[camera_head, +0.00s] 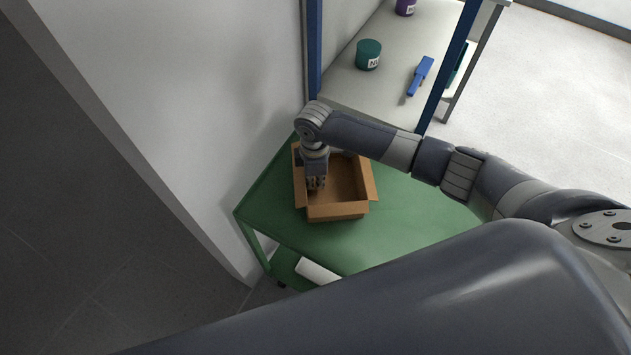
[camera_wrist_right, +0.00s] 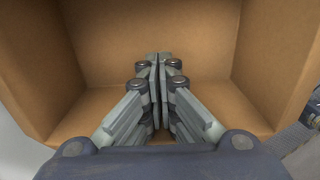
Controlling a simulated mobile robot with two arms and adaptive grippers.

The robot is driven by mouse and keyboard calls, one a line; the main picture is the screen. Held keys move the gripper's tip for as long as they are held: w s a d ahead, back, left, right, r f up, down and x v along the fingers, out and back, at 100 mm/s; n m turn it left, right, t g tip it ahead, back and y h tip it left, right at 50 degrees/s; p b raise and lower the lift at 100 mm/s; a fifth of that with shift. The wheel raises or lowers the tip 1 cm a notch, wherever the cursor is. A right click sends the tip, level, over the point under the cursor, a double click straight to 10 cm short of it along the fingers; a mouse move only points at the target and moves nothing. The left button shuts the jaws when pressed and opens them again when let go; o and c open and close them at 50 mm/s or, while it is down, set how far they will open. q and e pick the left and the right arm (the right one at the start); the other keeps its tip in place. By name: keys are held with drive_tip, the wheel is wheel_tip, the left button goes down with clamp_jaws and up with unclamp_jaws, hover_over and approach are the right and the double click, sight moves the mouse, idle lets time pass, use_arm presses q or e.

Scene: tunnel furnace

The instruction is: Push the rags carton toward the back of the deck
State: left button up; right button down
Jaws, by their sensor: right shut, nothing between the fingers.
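The rags carton (camera_head: 338,212) is an open brown cardboard box with its flaps folded out, standing on the green deck (camera_head: 413,213) near its left end. It looks empty. My right gripper (camera_head: 315,186) points down into the carton at its left side. In the right wrist view the gripper (camera_wrist_right: 160,62) is shut with nothing between the fingers, and the carton's inner walls (camera_wrist_right: 205,35) surround it. Whether the fingertips touch a wall cannot be told. My left gripper is not in view.
A pale wall (camera_head: 180,100) stands close to the left of the deck. A shelf with blue posts (camera_head: 314,50) holds a green pot (camera_head: 368,54), a purple pot (camera_head: 405,6) and a blue tool (camera_head: 420,76). A white object (camera_head: 318,271) lies below the deck. Deck right of the carton is bare.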

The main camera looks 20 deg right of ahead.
wheel_tip(320, 180, up, 11)
idle(0.3)
drive_tip(key=shift+f, duration=0.1)
